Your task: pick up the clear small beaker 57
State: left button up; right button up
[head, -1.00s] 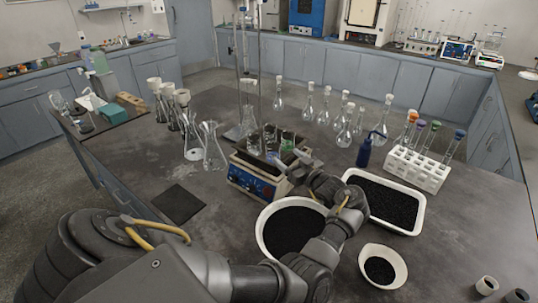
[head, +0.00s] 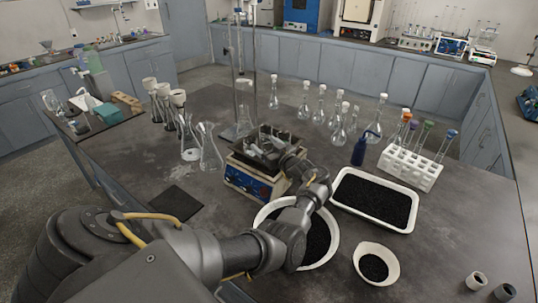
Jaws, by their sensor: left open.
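The sieve shaker (head: 252,183), a beige box with a blue front panel, stands mid-table with a dark tray-like top. In the earlier view small clear beakers stood on that top. Whether a beaker is between the fingers is hidden. My right gripper is not in view.
A white bowl (head: 330,245) of black grains lies under my left forearm. A white tray (head: 411,222) of black grains, a blue bottle (head: 361,150) and a white tube rack (head: 412,168) stand to the right. Flasks (head: 210,150) stand left of the shaker, near a dark mat (head: 174,204).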

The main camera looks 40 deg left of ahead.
pick_arm(q)
jog(key=c, duration=1.1)
jog(key=shift+r, duration=0.2)
jog(key=shift+r+b, duration=0.55)
jog(key=shift+r, duration=0.55)
jog(key=s+d+r+b, duration=0.1)
jog(key=s+d+r, duration=0.4)
jog(key=s+r, duration=0.5)
jog(key=shift+s+r, duration=0.2)
jog(key=shift+s, duration=1.3)
